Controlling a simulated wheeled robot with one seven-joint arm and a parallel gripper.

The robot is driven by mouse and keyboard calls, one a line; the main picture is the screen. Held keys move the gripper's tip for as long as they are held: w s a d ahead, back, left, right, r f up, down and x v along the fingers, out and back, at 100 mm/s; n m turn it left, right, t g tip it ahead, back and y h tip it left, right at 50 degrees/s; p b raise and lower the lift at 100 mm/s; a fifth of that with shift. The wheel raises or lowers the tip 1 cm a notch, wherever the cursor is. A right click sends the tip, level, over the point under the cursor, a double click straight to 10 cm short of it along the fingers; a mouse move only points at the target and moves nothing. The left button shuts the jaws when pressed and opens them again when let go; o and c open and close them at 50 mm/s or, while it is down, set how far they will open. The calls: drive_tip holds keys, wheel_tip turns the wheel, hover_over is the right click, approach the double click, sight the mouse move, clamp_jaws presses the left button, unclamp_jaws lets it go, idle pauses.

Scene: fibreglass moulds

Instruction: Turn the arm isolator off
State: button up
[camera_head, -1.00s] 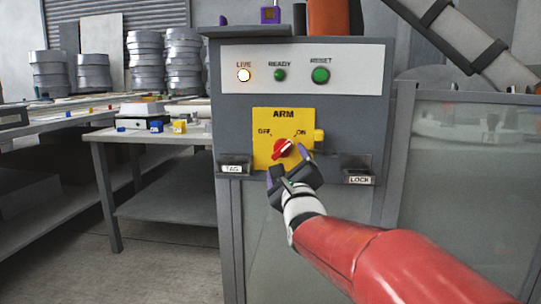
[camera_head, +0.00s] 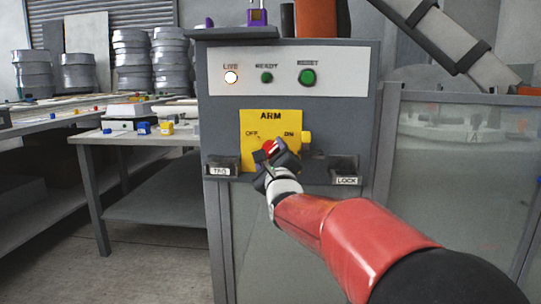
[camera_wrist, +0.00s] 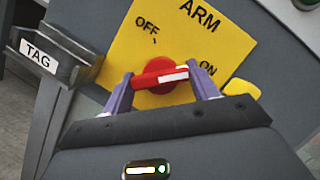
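The arm isolator is a yellow plate (camera_wrist: 118,62) marked ARM, OFF and ON, with a red rotary knob (camera_wrist: 158,76). The white mark on the knob's bar points right, towards ON. The plate (camera_head: 252,119) also shows in the head view, on the grey cabinet front. My gripper (camera_wrist: 162,82) is open, its purple fingers on either side of the red bar, near its two ends. I cannot tell whether they touch it. In the head view my gripper (camera_head: 268,160) covers the lower part of the plate and part of the knob.
Above the plate, the LIVE lamp (camera_head: 231,77) glows white; the green READY (camera_head: 266,77) and RESET (camera_head: 307,77) buttons sit beside it. A TAG holder (camera_head: 220,168) and a LOCK holder (camera_head: 345,176) flank the plate. A yellow tab (camera_head: 306,138) sticks out at its right edge.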

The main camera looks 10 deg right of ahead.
drive_tip(key=shift+c, duration=1)
